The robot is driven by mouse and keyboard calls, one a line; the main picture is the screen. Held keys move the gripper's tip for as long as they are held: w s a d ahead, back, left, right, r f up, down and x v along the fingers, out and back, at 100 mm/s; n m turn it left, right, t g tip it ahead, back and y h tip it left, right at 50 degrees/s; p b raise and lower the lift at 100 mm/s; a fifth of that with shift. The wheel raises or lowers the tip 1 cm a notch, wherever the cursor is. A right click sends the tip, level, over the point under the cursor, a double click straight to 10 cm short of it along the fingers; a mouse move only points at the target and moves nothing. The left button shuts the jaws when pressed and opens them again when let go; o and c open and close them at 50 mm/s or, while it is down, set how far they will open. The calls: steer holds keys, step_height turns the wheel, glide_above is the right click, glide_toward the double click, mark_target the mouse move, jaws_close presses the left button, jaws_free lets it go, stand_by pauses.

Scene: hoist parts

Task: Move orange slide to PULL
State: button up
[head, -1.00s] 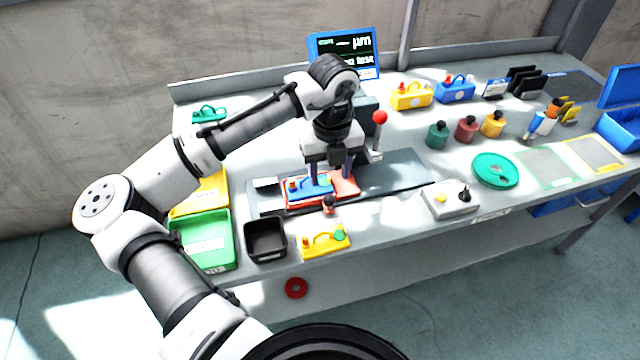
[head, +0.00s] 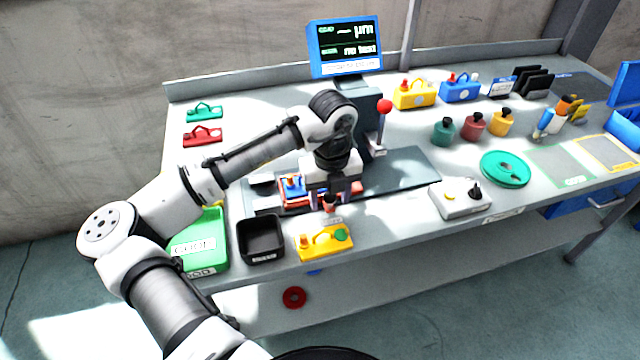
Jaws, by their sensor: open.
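The orange slide (head: 355,188) sits on the dark grey rail toward the left of the bench, partly hidden by my gripper. A blue part (head: 291,187) with an orange knob lies on its left portion. A small dark knob with an orange-red base (head: 329,204) stands at the slide's front side. My gripper (head: 329,202) points down, open, with one finger to the left and one to the right of this knob. I cannot tell whether the fingers touch it. A PULL mark is not readable.
A black bin (head: 261,239), a green bin (head: 196,262) and a yellow part (head: 324,243) line the front left. A monitor (head: 345,47) and red-ball lever (head: 384,106) stand behind. A grey control box (head: 459,199) is right. The rail's right stretch (head: 405,165) is clear.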

steer(key=c, duration=0.8)
steer(key=a, duration=0.2)
steer(key=s+a, duration=0.1)
steer(key=a, duration=0.1)
steer(key=s+a, duration=0.1)
steer(key=a, duration=0.2)
steer(key=shift+s+a, duration=0.1)
steer(key=shift+s, duration=0.05)
steer(key=o, duration=0.7)
